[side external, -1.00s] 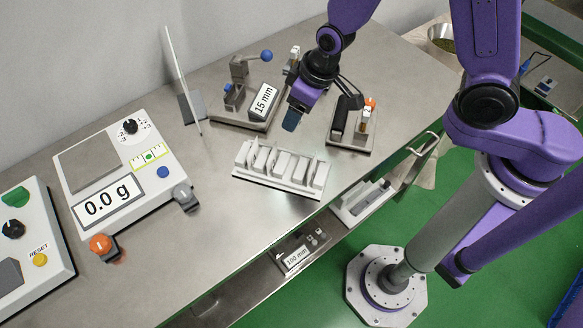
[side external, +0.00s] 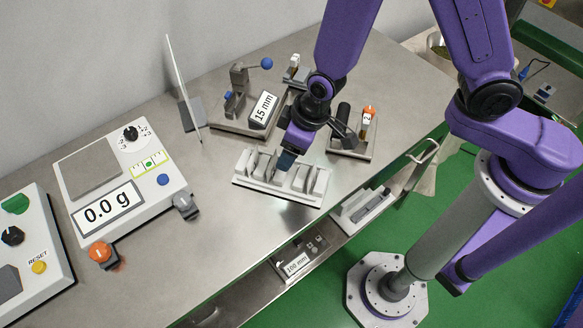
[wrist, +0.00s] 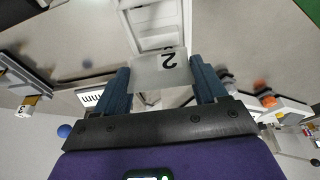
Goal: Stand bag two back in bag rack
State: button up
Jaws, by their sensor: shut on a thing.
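My gripper (side external: 286,160) is over the middle of the white bag rack (side external: 277,196) in the side view, its fingertips low among the rack's upright pieces. In the wrist view, my blue fingers (wrist: 162,82) are shut on bag two (wrist: 158,66), a pale flat bag marked "2". The bag's far edge overlaps the rack (wrist: 152,30) in that view. In the side view bag two is mostly hidden by my fingers. I cannot tell whether its lower edge touches the rack floor.
A holder with an orange-topped piece (side external: 368,118) is at right. A scale reading 0.0 g (side external: 106,207) and a thin upright panel (side external: 184,90) stand at left. Table between scale and rack is clear.

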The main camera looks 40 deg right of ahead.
jog(key=shift+f, duration=3.35)
jog(key=o, duration=1)
jog(key=shift+f, duration=0.15)
jog(key=v, duration=0.6)
jog(key=shift+r, duration=0.25)
jog(key=shift+s+d+r, duration=0.2)
jog(key=shift+s+r, duration=0.1)
jog(key=shift+r, duration=0.35)
